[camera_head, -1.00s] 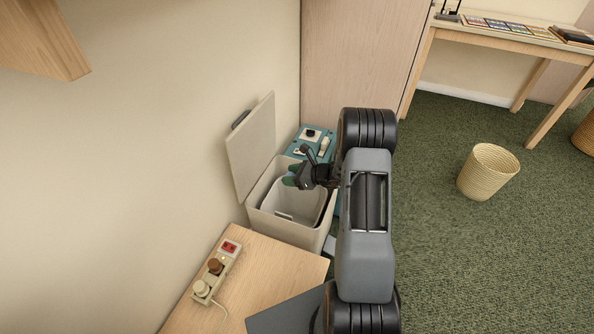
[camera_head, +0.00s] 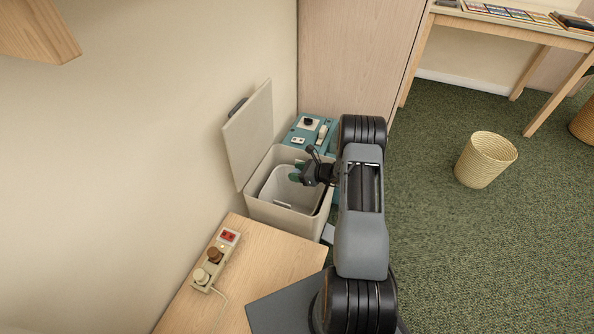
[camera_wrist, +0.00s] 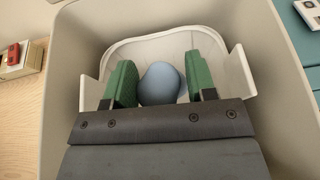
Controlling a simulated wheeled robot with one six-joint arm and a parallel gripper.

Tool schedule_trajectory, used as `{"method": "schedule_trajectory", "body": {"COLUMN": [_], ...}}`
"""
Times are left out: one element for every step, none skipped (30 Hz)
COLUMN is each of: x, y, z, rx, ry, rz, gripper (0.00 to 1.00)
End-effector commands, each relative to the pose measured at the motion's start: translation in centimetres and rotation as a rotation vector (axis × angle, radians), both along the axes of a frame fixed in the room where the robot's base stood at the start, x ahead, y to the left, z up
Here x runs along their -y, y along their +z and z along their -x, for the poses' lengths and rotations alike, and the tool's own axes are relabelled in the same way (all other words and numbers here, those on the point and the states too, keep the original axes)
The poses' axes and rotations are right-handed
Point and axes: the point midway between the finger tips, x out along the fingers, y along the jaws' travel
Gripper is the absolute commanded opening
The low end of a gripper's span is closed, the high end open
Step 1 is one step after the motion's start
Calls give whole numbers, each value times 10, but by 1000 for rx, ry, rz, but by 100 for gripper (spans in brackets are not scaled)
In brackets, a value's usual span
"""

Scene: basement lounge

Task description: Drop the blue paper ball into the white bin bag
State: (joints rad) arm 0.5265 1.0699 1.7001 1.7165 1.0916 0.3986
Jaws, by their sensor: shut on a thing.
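The blue paper ball (camera_wrist: 160,84) is between the green-padded fingers of my gripper (camera_wrist: 160,88) in the wrist view. My gripper is shut on it. The white bin bag (camera_head: 278,184) lines the inside of the beige bin (camera_head: 282,221). In the wrist view the bag's open mouth (camera_wrist: 180,41) lies below and around the ball. My gripper and arm hide part of the bag and the bin's right side.
The bin's lid (camera_head: 249,135) stands open on the left by the wall. A teal unit (camera_head: 312,133) is behind the bin. A wooden table (camera_head: 262,262) with a power strip (camera_head: 215,259) is in front. A wicker basket (camera_head: 486,160) stands on open carpet to the right.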

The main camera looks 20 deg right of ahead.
Motion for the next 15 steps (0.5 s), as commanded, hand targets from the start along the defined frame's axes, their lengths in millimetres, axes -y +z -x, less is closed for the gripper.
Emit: {"method": "schedule_trajectory", "body": {"x": [0, 0, 0, 0, 0, 0, 0, 0, 0, 0, 0, 0, 0, 0, 0], "y": [-8, -10, -12, -13, -14, -14, -14, -14, -14, -14, -13, -13, -13, -13, -13], "z": [0, 0, 0, 0, 0, 0, 0, 0, 0, 0, 0, 0, 0, 0, 0], "rx": [0, 0, 0, 0, 0, 0, 0, 1, 1, 0, 0, 0, 0, 0, 0], "ry": [0, 0, 0, 0, 0, 0, 0, 0, 0, 0, 0, 0, 0, 0, 0], "rz": [0, 0, 0, 0, 0, 0, 0, -1, -1, 0, 0, 0, 0, 0, 0], "gripper": [30, 30, 30, 30, 30, 30, 30, 30, 30, 30, 30, 30, 29, 54, 58]}}
